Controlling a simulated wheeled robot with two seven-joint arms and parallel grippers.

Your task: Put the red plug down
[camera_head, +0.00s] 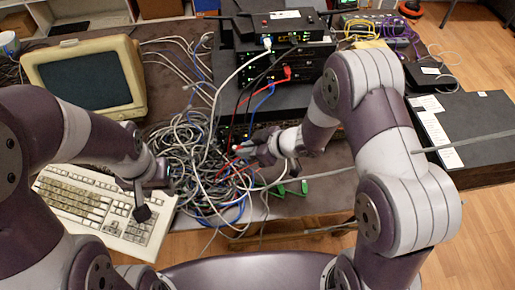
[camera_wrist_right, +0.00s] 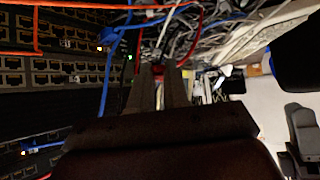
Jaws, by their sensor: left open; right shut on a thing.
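The red plug (camera_head: 236,148) is between the fingertips of my right gripper (camera_head: 243,150), over the right side of a heap of tangled cables (camera_head: 200,165). In the right wrist view the red plug (camera_wrist_right: 158,70) shows as a small red end at the tips of my right gripper (camera_wrist_right: 158,78), which is shut on it. The fingers hide most of the plug, and I cannot tell whether it touches the cables. My left gripper (camera_head: 148,192) is open and apart from the plug, over the right part of the keyboard.
A beige keyboard (camera_head: 85,208) and an old monitor (camera_head: 85,75) stand at the left. Stacked network switches (camera_head: 280,65) with red, blue and white cables stand behind the heap. Green connectors (camera_head: 292,190) lie near the front table edge. A dark box (camera_head: 470,130) stands right.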

